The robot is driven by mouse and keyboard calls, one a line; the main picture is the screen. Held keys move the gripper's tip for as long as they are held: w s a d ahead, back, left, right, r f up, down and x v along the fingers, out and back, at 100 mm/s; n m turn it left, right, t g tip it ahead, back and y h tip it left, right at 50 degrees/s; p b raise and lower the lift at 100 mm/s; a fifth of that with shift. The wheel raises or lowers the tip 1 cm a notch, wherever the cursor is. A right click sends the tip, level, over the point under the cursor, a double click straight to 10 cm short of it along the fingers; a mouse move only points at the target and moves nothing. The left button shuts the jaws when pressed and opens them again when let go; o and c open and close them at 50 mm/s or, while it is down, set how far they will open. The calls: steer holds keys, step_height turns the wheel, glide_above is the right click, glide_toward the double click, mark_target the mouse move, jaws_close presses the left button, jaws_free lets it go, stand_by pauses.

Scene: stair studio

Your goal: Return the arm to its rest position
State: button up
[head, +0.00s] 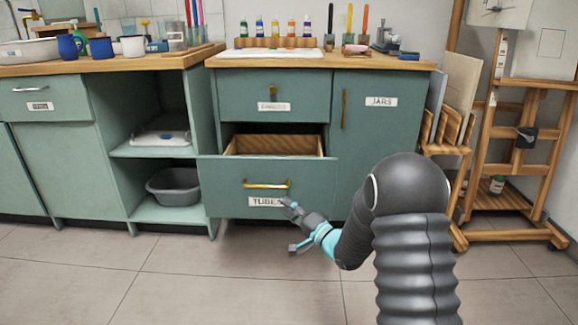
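My gripper (292,226) is in front of the lower right part of an open drawer (225,187) labelled TUBES. Its two fingers are spread apart, with nothing visible between them. One fingertip overlaps the edge of the TUBES label in the picture; I cannot tell whether it touches the drawer front. The drawer's brass handle (265,184) is above the gripper and free of it. The drawer is pulled out and its wooden inside shows; the part I can see looks empty. My dark arm reaches in from the lower right.
The drawer above (300,97) and the JARS door (378,125) are shut. Open shelves at left hold a grey basin (175,187) and a white tray (160,138). A wooden easel (515,125) stands at right. The tiled floor (180,275) in front is clear.

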steer(key=d+f+n+g+h, duration=0.2)
steer(key=d+f+h, duration=0.45)
steer(key=f, duration=0.45)
steer(key=s+d+n+g+h+p, duration=0.1)
steer(key=s+d+n+g+h, duration=0.25)
steer(key=s+d+h, duration=0.35)
steer(key=s+d+r+n+g+p, duration=0.1)
steer(key=s+r+g, duration=0.1)
steer(key=s+r, duration=0.55)
steer(key=s+d+r+g+p, duration=0.15)
steer(key=s+r, duration=0.25)
steer(key=s, duration=0.6)
steer(key=s+d+r+n+g+p, duration=0.1)
steer(key=s+r+g, duration=0.2)
steer(key=s+r, duration=0.35)
steer(key=s+a+r+t+p, duration=0.1)
steer(key=s+r+t+p, duration=0.2)
steer(key=s+r, duration=0.7)
steer(key=shift+s+a+r+m+t+p, duration=0.2)
steer(key=shift+r+m+t+p, duration=0.2)
steer(key=shift+r, duration=0.35)
